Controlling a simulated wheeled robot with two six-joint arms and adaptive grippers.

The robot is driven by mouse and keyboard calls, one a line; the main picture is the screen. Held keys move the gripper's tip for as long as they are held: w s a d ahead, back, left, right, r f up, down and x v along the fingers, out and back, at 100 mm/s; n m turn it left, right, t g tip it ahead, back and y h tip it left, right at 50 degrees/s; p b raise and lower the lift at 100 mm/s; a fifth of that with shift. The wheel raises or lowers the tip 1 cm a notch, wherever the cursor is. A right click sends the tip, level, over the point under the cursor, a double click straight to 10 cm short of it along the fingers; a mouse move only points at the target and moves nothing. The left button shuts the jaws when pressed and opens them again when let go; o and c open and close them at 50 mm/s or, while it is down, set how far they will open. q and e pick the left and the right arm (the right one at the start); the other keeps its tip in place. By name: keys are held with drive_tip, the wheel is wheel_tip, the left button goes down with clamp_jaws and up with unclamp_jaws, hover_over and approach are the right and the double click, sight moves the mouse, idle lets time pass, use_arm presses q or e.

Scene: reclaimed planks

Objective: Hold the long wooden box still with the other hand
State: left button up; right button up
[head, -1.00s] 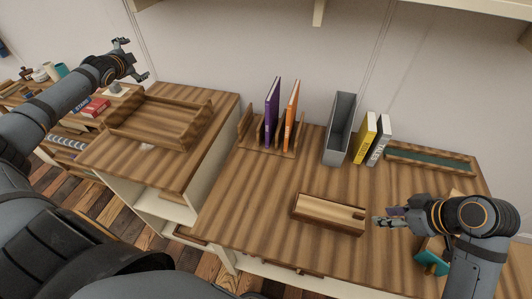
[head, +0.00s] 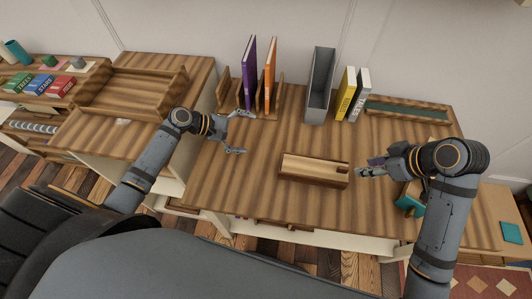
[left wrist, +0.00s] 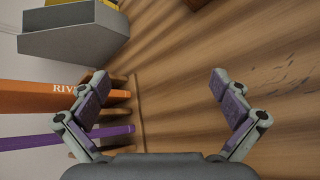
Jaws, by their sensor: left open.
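The long wooden box (head: 314,171) lies on the desk near its front middle, with a groove along its top and a dark notch near its right end. My left gripper (head: 242,132) is open and empty, left of the box and apart from it. In the left wrist view, its spread fingers (left wrist: 160,80) have only wood surface between them, and I cannot make out the box there. My right gripper (head: 362,171) is close to the box's right end; its fingers are too small to tell open from shut or whether they touch the box.
A wooden rack (head: 228,94) with a purple book (head: 248,75) and an orange book (head: 269,75) stands behind my left gripper. A grey holder (head: 319,85), yellow book (head: 346,94) and grey book (head: 359,96) stand further right. A green-lined tray (head: 408,109) lies at the back right.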

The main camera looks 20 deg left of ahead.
sight(288, 163)
use_arm(q)
drive_tip(key=s+d+n+g+h, duration=0.1)
drive_tip(key=s+d+n, duration=0.1)
drive_tip(key=d, duration=0.1)
drive_tip(key=s+d+n+g+h, duration=0.1)
drive_tip(key=d+n+g, duration=0.1)
drive_tip(key=s+d+n+g+h, duration=0.1)
drive_tip(key=s+d+n, duration=0.1)
drive_tip(key=d, duration=0.1)
drive_tip(key=shift+s+d+f, duration=0.25)
drive_tip(key=shift+s+d, duration=0.05)
drive_tip(key=x, duration=1)
drive_tip(key=shift+d+f, duration=0.1)
drive_tip(key=shift+d, duration=0.05)
drive_tip(key=c, duration=1.4)
